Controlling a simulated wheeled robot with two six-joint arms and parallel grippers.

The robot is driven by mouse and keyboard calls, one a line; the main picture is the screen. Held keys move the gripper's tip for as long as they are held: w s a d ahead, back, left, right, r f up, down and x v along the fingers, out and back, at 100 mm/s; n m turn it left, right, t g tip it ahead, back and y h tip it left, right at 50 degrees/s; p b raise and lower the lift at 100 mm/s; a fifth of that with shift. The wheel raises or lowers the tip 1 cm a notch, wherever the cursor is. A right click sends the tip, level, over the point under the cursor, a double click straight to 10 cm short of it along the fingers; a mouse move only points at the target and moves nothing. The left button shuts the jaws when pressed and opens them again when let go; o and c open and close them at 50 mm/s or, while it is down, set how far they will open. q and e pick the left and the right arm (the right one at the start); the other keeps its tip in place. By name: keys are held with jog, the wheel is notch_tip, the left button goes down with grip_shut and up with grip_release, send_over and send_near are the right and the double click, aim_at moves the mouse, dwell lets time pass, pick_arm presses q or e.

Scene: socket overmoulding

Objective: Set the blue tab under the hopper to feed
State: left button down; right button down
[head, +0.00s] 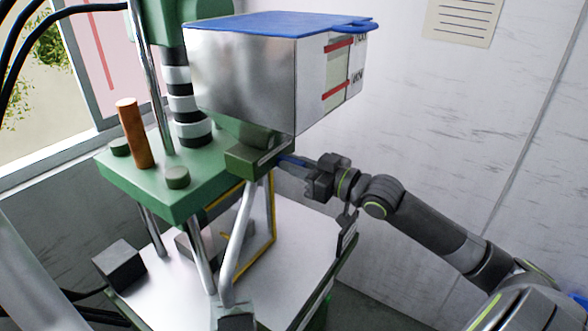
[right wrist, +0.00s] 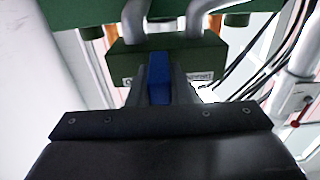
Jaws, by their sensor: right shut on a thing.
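The hopper (head: 245,75) is a grey metal box with a blue lid, high on the green machine in the head view. Under it sits a green block (head: 252,158), which also shows in the right wrist view (right wrist: 211,56). The blue tab (head: 292,160) sticks out from the right side of this block; in the right wrist view the tab (right wrist: 159,78) stands between my fingers. My right gripper (head: 300,166) is shut on the blue tab. Labels on the block's face are partly hidden and too small to read. My left gripper is not in view.
A green plate (head: 150,188) carries an orange-brown cylinder (head: 134,133) at the left. Below is a pale table (head: 290,235) with metal posts and a yellow-edged frame (head: 272,215). Free room lies right of the hopper, before the white wall (head: 430,110).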

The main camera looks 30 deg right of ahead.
aim_at(288, 152)
jog(key=d+b, duration=0.1)
jog(key=w+d+b, duration=0.1)
jog(key=d, duration=0.1)
jog(key=shift+w+d+b, duration=0.1)
jog(key=shift+w+b, duration=0.05)
jog(key=shift+b, duration=0.15)
jog(key=c, duration=1.6)
grip_release()
jog(key=shift+r, duration=0.1)
jog(key=shift+c, duration=0.2)
jog(key=shift+o, duration=1)
jog(key=shift+w, duration=0.1)
jog(key=shift+o, duration=0.6)
jog(key=shift+w+f, duration=0.2)
